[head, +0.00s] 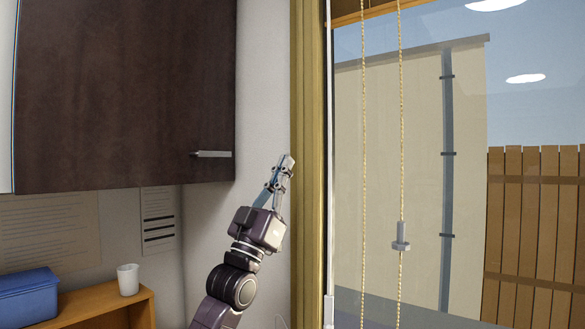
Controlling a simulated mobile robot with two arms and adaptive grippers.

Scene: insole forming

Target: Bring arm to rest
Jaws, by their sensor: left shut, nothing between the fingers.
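My left arm comes up from the bottom of the head view, with its gripper (286,162) pointing upward. The gripper is shut with nothing between its fingers. It is in front of the pale wall, just left of the wooden window frame (308,120), and right of the dark cabinet. Whether it touches the wall or frame I cannot tell. My right gripper is not in view.
A dark wall cabinet (120,90) with a grey handle (212,154) hangs at the upper left. Below it, a wooden shelf (85,304) bears a white cup (128,280) and a blue box (25,296). Cords (401,120) hang before the window at the right.

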